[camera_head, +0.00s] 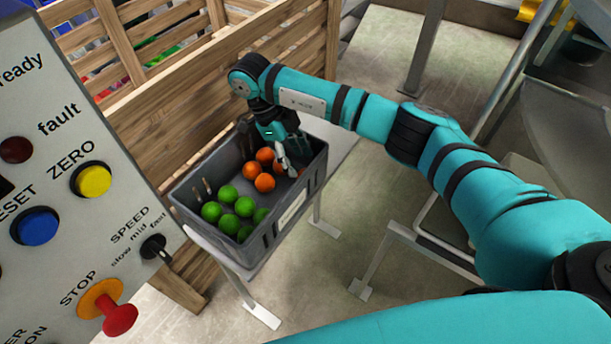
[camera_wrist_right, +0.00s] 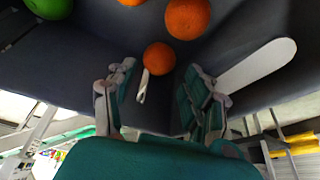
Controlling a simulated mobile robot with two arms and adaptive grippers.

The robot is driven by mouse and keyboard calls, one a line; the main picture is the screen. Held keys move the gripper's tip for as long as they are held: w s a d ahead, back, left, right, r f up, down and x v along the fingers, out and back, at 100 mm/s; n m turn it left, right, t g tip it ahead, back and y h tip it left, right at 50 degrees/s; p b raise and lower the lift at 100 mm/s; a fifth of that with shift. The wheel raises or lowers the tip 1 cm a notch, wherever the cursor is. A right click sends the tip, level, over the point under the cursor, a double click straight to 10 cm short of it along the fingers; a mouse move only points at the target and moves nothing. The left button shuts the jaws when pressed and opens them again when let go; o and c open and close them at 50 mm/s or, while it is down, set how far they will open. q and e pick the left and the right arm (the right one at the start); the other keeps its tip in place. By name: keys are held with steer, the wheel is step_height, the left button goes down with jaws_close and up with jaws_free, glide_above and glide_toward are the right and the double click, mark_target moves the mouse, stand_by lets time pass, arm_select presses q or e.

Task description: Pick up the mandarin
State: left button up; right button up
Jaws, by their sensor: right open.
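Several orange mandarins lie in a grey crate (camera_head: 185,205). One mandarin (camera_head: 265,182) shows clearly in the head view, with others beside and behind it. My right gripper (camera_head: 287,163) reaches down into the crate's far right part, by the mandarins, and partly hides some. In the right wrist view, my right gripper (camera_wrist_right: 160,92) has its fingers spread and nothing between them. A mandarin (camera_wrist_right: 158,58) lies just beyond the fingertips, about midway between them, apart from both. Another mandarin (camera_wrist_right: 187,18) is farther off. My left gripper is not in view.
Several green fruits (camera_head: 229,193) fill the crate's near left part. The crate walls stand close around my right gripper. A wooden slatted bin (camera_head: 165,120) stands behind the crate. A control panel (camera_head: 65,190) with buttons fills the left side.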

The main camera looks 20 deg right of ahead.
steer(key=shift+s+d+f, duration=0.1)
steer(key=shift+f, duration=0.15)
steer(key=shift+s+d+f, duration=0.1)
steer(key=shift+f, duration=0.1)
steer(key=p+x, duration=0.2)
steer(key=x, duration=0.2)
steer(key=shift+s+f, duration=0.1)
steer(key=shift+f, duration=0.1)
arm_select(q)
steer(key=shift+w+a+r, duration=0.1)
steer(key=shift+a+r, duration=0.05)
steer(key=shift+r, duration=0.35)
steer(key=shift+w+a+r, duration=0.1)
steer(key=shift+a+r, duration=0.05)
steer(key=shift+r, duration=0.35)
arm_select(e)
steer(key=shift+f, duration=0.15)
steer(key=c, duration=0.8)
arm_select(q)
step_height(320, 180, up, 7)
steer(key=p, duration=0.6)
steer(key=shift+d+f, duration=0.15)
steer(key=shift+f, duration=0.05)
arm_select(e)
step_height(320, 180, up, 10)
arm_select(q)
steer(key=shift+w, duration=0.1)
